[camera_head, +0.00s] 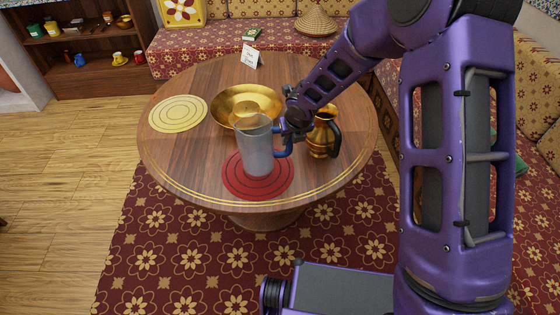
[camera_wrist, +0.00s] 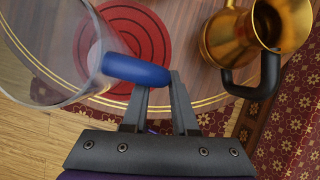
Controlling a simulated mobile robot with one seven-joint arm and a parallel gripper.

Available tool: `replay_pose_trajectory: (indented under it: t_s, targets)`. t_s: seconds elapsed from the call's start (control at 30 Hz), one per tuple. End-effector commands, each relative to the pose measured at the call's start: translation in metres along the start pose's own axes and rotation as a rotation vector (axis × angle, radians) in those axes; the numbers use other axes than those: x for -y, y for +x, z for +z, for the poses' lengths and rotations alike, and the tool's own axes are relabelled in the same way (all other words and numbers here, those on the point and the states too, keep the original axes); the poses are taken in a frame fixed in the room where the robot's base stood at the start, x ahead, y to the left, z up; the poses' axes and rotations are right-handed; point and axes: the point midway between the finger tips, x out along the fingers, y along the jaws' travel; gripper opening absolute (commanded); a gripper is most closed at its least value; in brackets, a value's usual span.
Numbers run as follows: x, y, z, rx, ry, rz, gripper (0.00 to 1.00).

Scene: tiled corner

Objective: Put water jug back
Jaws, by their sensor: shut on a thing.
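The water jug (camera_head: 257,146) is a clear, greyish pitcher with a blue handle (camera_wrist: 136,69). In the head view it appears upright, over the red round mat (camera_head: 243,184) on the table. In the wrist view the jug (camera_wrist: 62,45) fills the upper left and the red mat (camera_wrist: 150,28) shows beyond it. I cannot tell whether its base touches the mat. My gripper (camera_head: 288,130) is at the jug's right side, shut on the blue handle; its fingers (camera_wrist: 158,84) also show in the wrist view.
A brass pitcher with a dark handle (camera_head: 322,135) stands close to the right of my gripper. A brass bowl (camera_head: 228,105) is behind the jug. A yellow round mat (camera_head: 178,113) lies at left. A small white card (camera_head: 250,56) stands at the back of the wooden table (camera_head: 170,160).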

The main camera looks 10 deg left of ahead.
Motion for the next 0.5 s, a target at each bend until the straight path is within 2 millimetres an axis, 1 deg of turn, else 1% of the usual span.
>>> replay_pose_trajectory:
  t_s: [0.03,0.27,0.4,0.5]
  targets:
    - [-0.001,0.011,-0.005,0.001,-0.003,0.0,0.0]
    - [0.0,0.027,-0.012,0.001,0.001,-0.001,0.0]
    - [-0.001,0.046,-0.021,0.0,0.001,-0.001,0.0]
    - [0.0,0.054,-0.025,0.001,0.0,-0.001,0.0]
